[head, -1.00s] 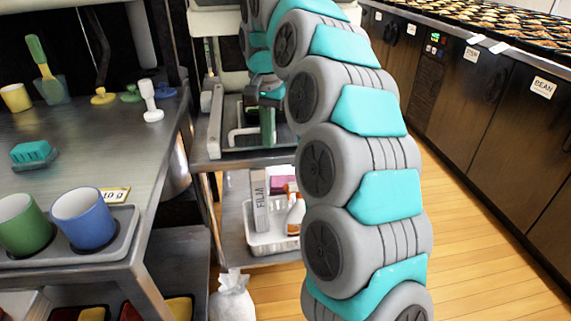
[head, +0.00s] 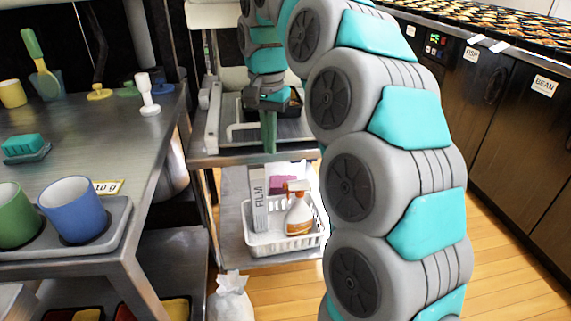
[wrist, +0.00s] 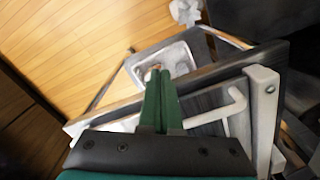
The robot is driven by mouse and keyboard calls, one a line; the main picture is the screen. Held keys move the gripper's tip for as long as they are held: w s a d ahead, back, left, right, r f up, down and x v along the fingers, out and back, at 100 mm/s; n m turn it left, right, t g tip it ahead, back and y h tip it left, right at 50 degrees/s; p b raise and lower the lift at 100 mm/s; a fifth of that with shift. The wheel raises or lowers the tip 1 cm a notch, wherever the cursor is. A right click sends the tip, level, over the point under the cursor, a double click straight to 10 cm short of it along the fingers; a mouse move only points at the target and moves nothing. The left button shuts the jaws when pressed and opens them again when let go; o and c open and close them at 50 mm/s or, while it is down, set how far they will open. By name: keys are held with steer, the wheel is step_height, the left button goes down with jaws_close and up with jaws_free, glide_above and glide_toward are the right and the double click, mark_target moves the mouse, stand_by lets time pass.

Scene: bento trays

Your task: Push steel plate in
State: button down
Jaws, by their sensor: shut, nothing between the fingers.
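The steel plate (head: 233,118) appears to be the grey flat part with a pale bent handle (head: 240,131) on the cart's upper shelf. The plate (wrist: 200,128) and its handle (wrist: 225,111) also show in the wrist view, just right of my fingers. My gripper (head: 269,142) points down at the front of that shelf, its green fingers right of the handle. In the wrist view my gripper (wrist: 160,88) has both fingers side by side, shut and empty. Whether they touch the plate I cannot tell. My arm hides part of the machine behind.
A lower shelf holds a white basket (head: 282,243) with a spray bottle (head: 299,213) and a film box (head: 258,200). A steel table (head: 95,140) with cups stands at left. A white bag (head: 231,300) lies on the floor. Wooden floor is clear at right.

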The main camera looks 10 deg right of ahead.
step_height(320, 180, up, 7)
steer(key=s+p, duration=0.2)
steer(key=p, duration=0.1)
stand_by(1.0)
steer(key=shift+s, duration=0.1)
steer(key=s+d+f+n, duration=0.2)
steer(key=s+f, duration=0.4)
steer(key=s, duration=0.5)
steer(key=s+d+f+n+g, duration=0.1)
steer(key=s+d+f+n, duration=0.1)
steer(key=s+f, duration=0.5)
steer(key=s+d+f+n, duration=0.2)
steer(key=s+f, duration=0.5)
steer(key=s, duration=0.7)
steer(key=shift+s+d+f+g, duration=0.2)
steer(key=shift+s+d+g, duration=0.2)
steer(key=shift+d, duration=0.3)
